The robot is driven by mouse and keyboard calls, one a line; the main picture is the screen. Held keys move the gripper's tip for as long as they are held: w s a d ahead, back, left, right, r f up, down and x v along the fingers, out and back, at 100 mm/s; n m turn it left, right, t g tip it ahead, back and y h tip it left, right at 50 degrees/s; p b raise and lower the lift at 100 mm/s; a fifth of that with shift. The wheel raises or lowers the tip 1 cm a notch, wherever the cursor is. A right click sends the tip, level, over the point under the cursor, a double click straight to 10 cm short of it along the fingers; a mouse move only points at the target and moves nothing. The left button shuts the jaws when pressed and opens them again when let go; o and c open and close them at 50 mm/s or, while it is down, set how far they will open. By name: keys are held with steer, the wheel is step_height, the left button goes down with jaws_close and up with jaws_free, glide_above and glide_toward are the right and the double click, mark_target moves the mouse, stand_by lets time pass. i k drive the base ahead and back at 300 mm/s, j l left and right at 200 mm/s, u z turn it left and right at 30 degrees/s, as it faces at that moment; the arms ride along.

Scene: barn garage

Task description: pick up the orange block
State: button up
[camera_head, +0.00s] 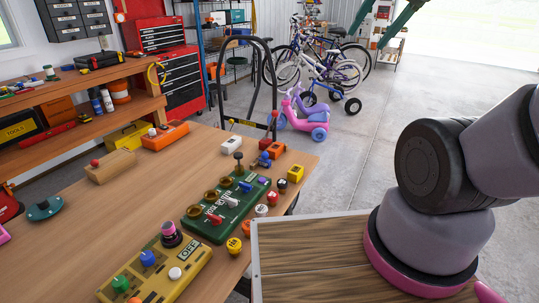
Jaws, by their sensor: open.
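A small orange block (277,149) lies near the far right corner of the wooden table, beside a small blue toy-like piece (262,160). Which of the two the task means I cannot tell for sure. My arm shows at the right, over a wooden-topped surface. My gripper is outside the view.
On the table are a green panel with knobs and levers (231,208), a yellow panel with buttons (157,270), a yellow block (295,173) and a wooden block (111,166). A dark hoop frame (272,85) stands at the far edge. Table's left middle is mostly clear.

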mark_target(276, 149)
steer(key=l, duration=1.45)
steer(key=i+l+u, duration=0.15)
steer(key=i+l, duration=0.8)
steer(key=i+j, duration=0.15)
steer(key=i, duration=0.2)
steer(key=i+j, duration=0.2)
steer(key=i, duration=0.15)
steer(key=k+j, duration=0.15)
